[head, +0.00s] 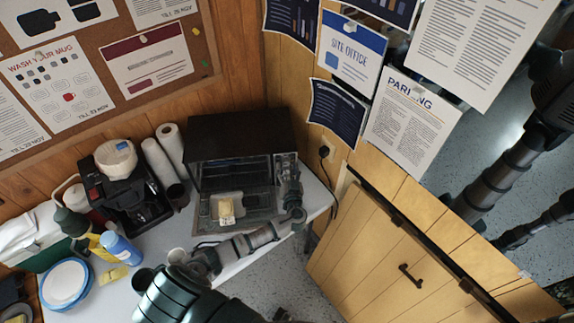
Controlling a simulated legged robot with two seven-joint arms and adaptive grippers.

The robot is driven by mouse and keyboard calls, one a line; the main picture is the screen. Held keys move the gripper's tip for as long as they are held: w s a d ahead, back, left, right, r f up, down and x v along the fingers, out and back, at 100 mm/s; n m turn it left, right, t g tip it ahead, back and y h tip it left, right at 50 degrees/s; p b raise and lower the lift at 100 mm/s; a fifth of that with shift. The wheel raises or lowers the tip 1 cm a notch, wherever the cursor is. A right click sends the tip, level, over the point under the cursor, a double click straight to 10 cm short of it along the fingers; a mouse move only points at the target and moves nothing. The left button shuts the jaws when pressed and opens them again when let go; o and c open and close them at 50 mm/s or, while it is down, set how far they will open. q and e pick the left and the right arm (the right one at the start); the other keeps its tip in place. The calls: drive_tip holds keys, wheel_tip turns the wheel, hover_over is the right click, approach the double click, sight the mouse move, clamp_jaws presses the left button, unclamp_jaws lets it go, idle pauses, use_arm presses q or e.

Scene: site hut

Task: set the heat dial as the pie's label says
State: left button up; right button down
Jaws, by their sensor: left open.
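A dark toaster oven (238,128) stands on the white table against the wood wall, and its front looks open with the door lowered. A small pale tray (211,202) lies at the oven's front, with a small cream and yellow item (226,213) in it that may be the pie; no label is readable. My left gripper (288,165) is open at the control panel on the oven's right side. It covers much of that panel, so I cannot make out the heat dial or its setting. My right arm shows at the right, but its fingertips are out of sight.
A coffee maker (128,190), paper rolls (160,162), a blue bottle (121,249) and stacked plates (66,285) stand left of the oven. A wooden half door (365,262) is at the right. Posters hang close above it.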

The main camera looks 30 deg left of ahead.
use_arm(q)
drive_tip(key=shift+w+a, duration=0.35)
drive_tip(key=shift+w, duration=0.1)
clamp_jaws()
